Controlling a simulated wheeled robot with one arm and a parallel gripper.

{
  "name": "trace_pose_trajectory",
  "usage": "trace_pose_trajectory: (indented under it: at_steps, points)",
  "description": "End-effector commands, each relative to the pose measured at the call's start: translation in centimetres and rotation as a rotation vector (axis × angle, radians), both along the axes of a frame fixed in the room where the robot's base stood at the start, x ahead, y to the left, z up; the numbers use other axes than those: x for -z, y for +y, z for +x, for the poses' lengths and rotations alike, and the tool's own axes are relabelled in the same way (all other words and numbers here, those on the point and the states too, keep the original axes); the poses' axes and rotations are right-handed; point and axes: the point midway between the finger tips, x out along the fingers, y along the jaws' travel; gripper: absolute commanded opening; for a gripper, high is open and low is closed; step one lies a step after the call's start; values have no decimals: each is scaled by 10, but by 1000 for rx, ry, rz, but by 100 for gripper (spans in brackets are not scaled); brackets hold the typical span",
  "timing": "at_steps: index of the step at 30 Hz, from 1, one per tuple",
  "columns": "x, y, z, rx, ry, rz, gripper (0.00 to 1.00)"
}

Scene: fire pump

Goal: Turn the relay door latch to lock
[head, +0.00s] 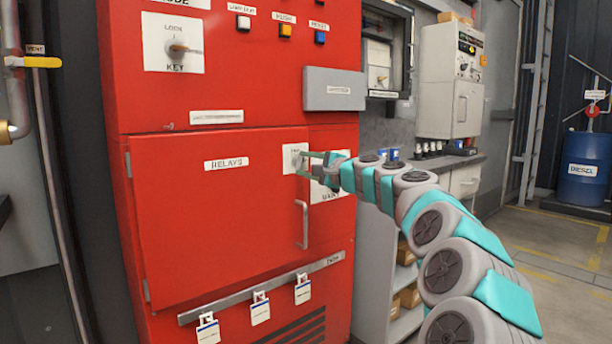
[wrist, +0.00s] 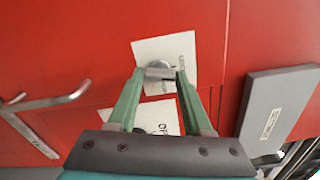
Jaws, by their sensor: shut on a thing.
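The red relay door (head: 220,220), labelled RELAYS, is on the front of the red cabinet and looks closed. Its latch is a small metal knob (wrist: 160,70) on a white label plate (head: 292,157) near the door's upper right corner. My gripper (head: 303,166) reaches it from the right. In the wrist view my gripper (wrist: 159,76) has its two green fingers on either side of the knob, shut on it. The fingers hide part of the knob and plate, so the latch's exact angle is hard to read.
A door handle (head: 303,224) is below the latch. A grey box (head: 334,89) juts out above right of it. A metal rail with several hanging tags (head: 260,308) runs below the door. A key switch (head: 176,48) is at upper left. Shelves and a counter stand behind my arm.

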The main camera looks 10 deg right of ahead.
Motion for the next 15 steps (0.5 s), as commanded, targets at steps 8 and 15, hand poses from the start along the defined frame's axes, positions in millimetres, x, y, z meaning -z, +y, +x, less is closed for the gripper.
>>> trace_pose_trajectory:
  at_steps: [8, 15]
  points:
    - [5, 2, 0, -4, -85, -161, 0]
    - [3, 1, 1, 0, -125, -235, 0]
